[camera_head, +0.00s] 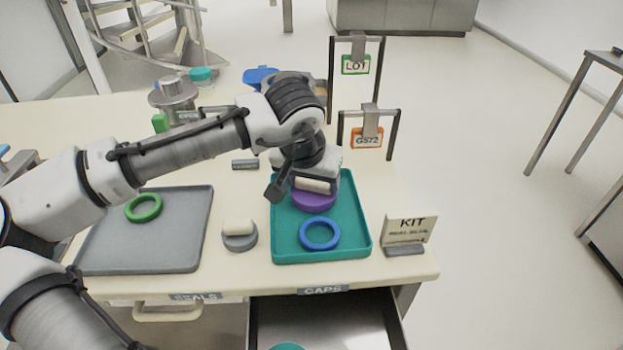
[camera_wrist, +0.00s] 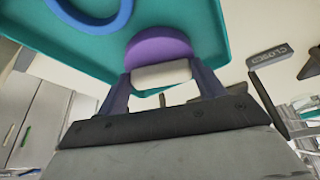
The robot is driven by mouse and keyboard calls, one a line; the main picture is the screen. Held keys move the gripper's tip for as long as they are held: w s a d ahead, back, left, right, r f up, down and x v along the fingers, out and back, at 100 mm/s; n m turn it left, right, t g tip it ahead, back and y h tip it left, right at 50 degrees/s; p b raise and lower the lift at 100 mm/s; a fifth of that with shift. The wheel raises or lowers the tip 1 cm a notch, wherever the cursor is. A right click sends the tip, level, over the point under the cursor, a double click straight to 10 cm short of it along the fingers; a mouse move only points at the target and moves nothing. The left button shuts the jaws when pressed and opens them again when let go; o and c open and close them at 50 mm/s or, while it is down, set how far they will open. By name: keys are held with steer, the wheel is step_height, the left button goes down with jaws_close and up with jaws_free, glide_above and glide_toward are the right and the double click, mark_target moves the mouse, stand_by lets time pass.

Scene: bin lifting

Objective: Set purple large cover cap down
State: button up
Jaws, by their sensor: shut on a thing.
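The purple large cover cap (camera_head: 313,201) is over the back part of the teal tray (camera_head: 361,251), behind a blue ring (camera_head: 318,234). I cannot tell whether it touches the tray floor. My gripper (camera_head: 316,186) points down and is shut on the cap's cream handle. The wrist view shows the cream handle between the two fingers (camera_wrist: 161,76) and the purple disc (camera_wrist: 158,47) beyond it. The blue ring (camera_wrist: 92,14) and the teal tray (camera_wrist: 209,22) also show there.
A grey tray (camera_head: 190,230) with a green ring (camera_head: 143,208) lies at left. A grey cap with a cream handle (camera_head: 239,234) sits between the trays. A KIT sign (camera_head: 409,229) stands at right. Below is an open drawer (camera_head: 263,325). Two sign frames stand behind.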

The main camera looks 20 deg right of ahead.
steer(key=shift+f, duration=0.1)
steer(key=o, duration=0.6)
steer(key=shift+f, duration=0.1)
steer(key=o, duration=0.4)
steer(key=v, duration=1.2)
steer(key=shift+r, duration=0.25)
